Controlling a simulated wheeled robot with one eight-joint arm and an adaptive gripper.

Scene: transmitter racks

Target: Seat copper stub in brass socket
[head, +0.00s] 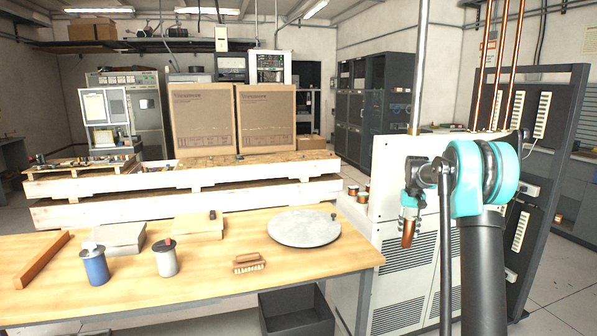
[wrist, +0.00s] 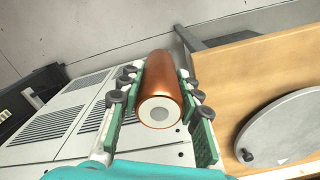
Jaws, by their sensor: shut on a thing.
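My gripper (head: 410,205) is shut on the copper stub (head: 407,234), which hangs down below the fingers, slightly tilted, in front of the light cabinet. In the wrist view the stub (wrist: 173,82) lies between the green finger pads (wrist: 160,80), its pale round end with a grey centre facing the camera. I cannot tell whether that is the brass socket. Small copper-coloured pieces (head: 353,191) stand on the cabinet's left side.
The vented cabinet (head: 397,275) stands behind my arm. Copper pipes (head: 494,70) stand at right near a dark rack (head: 560,130).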

